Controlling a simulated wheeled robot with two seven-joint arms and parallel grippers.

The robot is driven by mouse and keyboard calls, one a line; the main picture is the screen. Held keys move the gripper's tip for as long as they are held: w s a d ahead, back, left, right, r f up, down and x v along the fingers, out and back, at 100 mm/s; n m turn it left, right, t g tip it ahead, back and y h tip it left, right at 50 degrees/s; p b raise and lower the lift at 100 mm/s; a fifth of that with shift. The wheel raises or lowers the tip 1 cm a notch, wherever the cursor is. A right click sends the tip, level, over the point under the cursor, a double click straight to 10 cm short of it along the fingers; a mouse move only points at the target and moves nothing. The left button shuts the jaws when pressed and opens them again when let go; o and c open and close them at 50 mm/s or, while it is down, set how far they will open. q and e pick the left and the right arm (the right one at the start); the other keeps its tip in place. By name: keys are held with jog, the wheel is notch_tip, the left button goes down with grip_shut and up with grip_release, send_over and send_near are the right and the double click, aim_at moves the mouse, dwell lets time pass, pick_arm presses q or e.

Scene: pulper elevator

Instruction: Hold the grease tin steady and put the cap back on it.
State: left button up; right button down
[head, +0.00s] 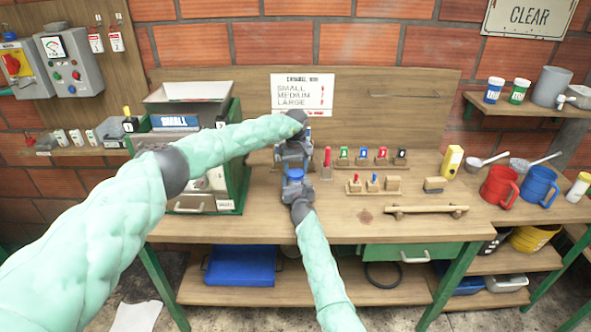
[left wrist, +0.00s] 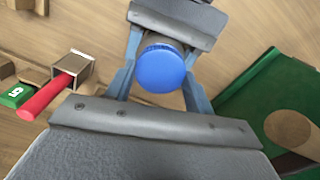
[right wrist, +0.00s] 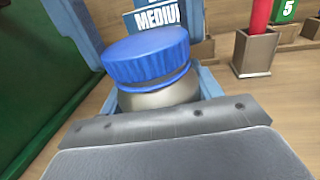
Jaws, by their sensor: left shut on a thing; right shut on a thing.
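The grease tin (right wrist: 160,96) is a short grey metal tin, upright between the fingers of my right gripper (head: 297,188). The blue ribbed cap (right wrist: 147,52) is at the top of the tin, in line with it; I cannot tell whether it is fully seated. Most of the tin is hidden in the head view.
A green machine (head: 240,165) stands to the left. Wooden holders with coloured pegs (head: 372,187) stand to the right, one with a red peg (right wrist: 260,18) close by. Red (head: 498,188) and blue (head: 538,187) mugs are at far right. The front middle of the bench is clear.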

pick_arm(q)
jog(key=m, duration=0.4)
jog(key=shift+r, duration=0.1)
jog(key=m, duration=0.4)
jog(key=shift+w+m, duration=0.1)
jog(key=shift+m, duration=0.3)
jog(key=o, duration=0.9)
jog(key=shift+r, duration=2.2)
jog(key=shift+c, duration=0.2)
